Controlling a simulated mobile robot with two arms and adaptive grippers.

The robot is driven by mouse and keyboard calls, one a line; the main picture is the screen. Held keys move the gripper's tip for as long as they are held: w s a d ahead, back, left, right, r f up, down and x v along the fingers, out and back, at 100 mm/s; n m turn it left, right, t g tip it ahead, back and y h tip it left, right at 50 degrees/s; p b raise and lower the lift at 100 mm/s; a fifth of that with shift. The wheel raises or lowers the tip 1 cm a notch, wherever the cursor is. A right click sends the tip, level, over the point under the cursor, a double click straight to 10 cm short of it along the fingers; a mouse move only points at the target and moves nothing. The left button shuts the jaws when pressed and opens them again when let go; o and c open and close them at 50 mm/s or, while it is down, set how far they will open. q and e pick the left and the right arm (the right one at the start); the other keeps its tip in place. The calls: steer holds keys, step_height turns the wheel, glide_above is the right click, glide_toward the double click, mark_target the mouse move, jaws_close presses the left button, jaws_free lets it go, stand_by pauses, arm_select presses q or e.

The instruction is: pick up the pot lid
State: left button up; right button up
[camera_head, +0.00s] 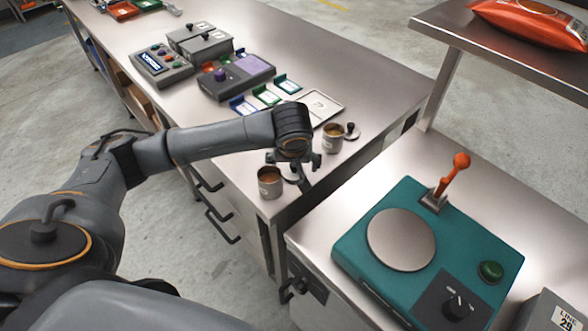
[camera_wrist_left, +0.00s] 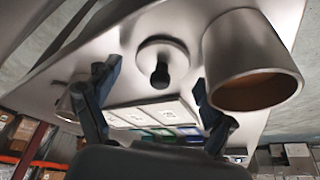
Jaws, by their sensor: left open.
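A small round metal pot lid with a black knob (camera_wrist_left: 160,72) lies on the steel bench. In the left wrist view it shows between the two spread fingers of my left gripper (camera_wrist_left: 155,78), which look apart from it. In the head view this gripper (camera_head: 294,167) is open above the bench corner and hides most of that lid. A metal pot with brown contents (camera_head: 270,182) stands beside the lid; it is large in the wrist view (camera_wrist_left: 245,48). A second pot (camera_head: 333,138) stands farther right, with another black-knobbed lid (camera_head: 351,131) beside it. My right gripper is not in view.
The steel bench (camera_head: 300,50) carries a tray (camera_head: 322,107), coloured cards, a purple-topped device (camera_head: 240,76) and a grey button box (camera_head: 165,68).

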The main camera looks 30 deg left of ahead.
arm_select(q)
steer(key=c, duration=1.1)
steer(key=shift+c, duration=0.2)
steer(key=shift+r, duration=0.15)
